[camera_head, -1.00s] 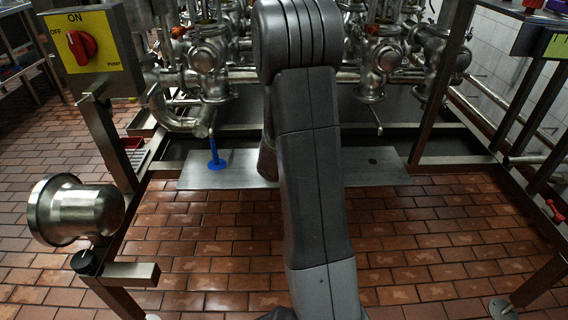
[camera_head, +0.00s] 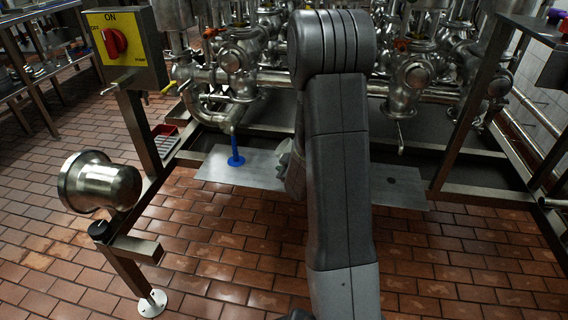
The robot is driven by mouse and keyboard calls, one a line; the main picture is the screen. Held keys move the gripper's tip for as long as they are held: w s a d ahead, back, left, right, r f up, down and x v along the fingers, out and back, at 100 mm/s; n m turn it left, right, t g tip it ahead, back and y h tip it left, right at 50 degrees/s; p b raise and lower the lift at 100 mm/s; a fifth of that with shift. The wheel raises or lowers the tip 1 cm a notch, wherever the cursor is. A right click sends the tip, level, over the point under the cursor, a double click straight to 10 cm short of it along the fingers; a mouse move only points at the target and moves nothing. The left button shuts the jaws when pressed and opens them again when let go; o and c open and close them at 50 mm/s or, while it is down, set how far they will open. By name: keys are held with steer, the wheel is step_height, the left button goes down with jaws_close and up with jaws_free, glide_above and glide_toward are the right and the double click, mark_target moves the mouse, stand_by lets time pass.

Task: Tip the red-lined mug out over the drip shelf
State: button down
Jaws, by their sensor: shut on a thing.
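A flat grey steel plate, which looks like the drip shelf (camera_head: 258,172), lies low in front of the valve pipework. A blue upright piece with a round base (camera_head: 235,160) stands on its left part. The plate's right part is bare apart from a small dark spot. My arm crosses the middle of the view and covers the plate's centre. Part of my wrist shows at the arm's left edge, over the plate. My gripper and the red-lined mug are not visible; the arm may hide them.
Steel valves and pipes (camera_head: 415,75) stand close behind the plate. A yellow switch box with a red knob (camera_head: 114,42) is on a post at the left. Below it a round steel housing (camera_head: 98,182) juts out. Open tiled floor (camera_head: 215,235) lies in front.

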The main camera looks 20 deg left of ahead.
steer(key=m+y+b, duration=0.1)
steer(key=y, duration=0.1)
steer(key=shift+f+y+b, duration=0.15)
steer(key=shift+y+b, duration=0.15)
steer(key=shift+y, duration=0.1)
steer(key=m+y+b, duration=0.1)
steer(key=b, duration=0.1)
steer(key=a+m+y+b, duration=0.1)
steer(key=y+b, duration=0.1)
steer(key=b, duration=0.1)
steer(key=shift+s+f+t, duration=0.1)
steer(key=shift+f+t, duration=0.1)
steer(key=shift+t, duration=0.1)
steer(key=shift+a+r+m+y, duration=0.1)
steer(key=shift+a+m+y, duration=0.05)
steer(key=shift+m+y, duration=0.5)
